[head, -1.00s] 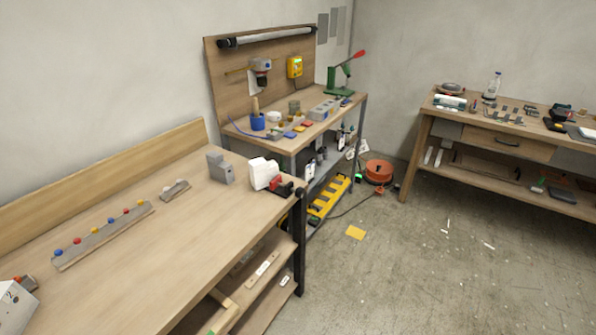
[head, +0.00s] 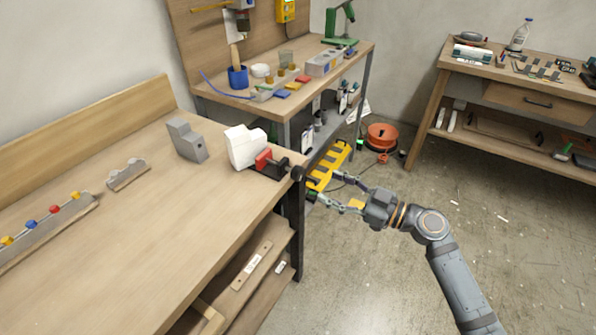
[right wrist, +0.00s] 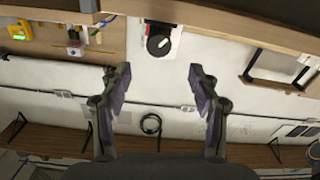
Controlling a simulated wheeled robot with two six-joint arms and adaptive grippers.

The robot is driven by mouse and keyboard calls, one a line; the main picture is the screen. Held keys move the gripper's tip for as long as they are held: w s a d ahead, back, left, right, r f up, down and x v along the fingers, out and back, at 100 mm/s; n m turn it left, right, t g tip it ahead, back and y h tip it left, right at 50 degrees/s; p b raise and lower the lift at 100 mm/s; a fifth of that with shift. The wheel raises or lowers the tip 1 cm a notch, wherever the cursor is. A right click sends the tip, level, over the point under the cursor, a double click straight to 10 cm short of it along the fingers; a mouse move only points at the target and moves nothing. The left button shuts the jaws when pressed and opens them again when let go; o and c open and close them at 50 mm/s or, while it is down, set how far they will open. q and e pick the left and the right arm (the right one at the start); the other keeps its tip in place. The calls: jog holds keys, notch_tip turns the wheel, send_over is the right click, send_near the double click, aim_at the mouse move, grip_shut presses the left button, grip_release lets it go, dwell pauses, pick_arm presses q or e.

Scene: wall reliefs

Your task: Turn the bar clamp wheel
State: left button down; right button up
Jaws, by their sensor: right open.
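The bar clamp (head: 270,166), red and black, lies at the right edge of the near bench against a white block (head: 243,147). Its dark wheel (head: 297,173) faces right, out past the bench edge. In the right wrist view the round black wheel (right wrist: 158,44) with a pale mark shows at top centre, beyond the fingertips. My right gripper (head: 327,187) is open and empty, just right of the wheel and apart from it. Its spread fingers (right wrist: 160,75) also show in the right wrist view. My left gripper is not in view.
A grey block (head: 187,141) stands on the near bench (head: 130,230) left of the clamp. Floor right of the near bench is open around my right arm.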

aim_at(302, 175)
jog(key=p+x, duration=0.2)
jog(key=x, duration=0.7)
jog(key=shift+w+r, duration=0.1)
jog(key=shift+w+a, duration=0.35)
jog(key=shift+a, duration=0.1)
jog(key=shift+f, duration=0.2)
jog(key=c, duration=1.2)
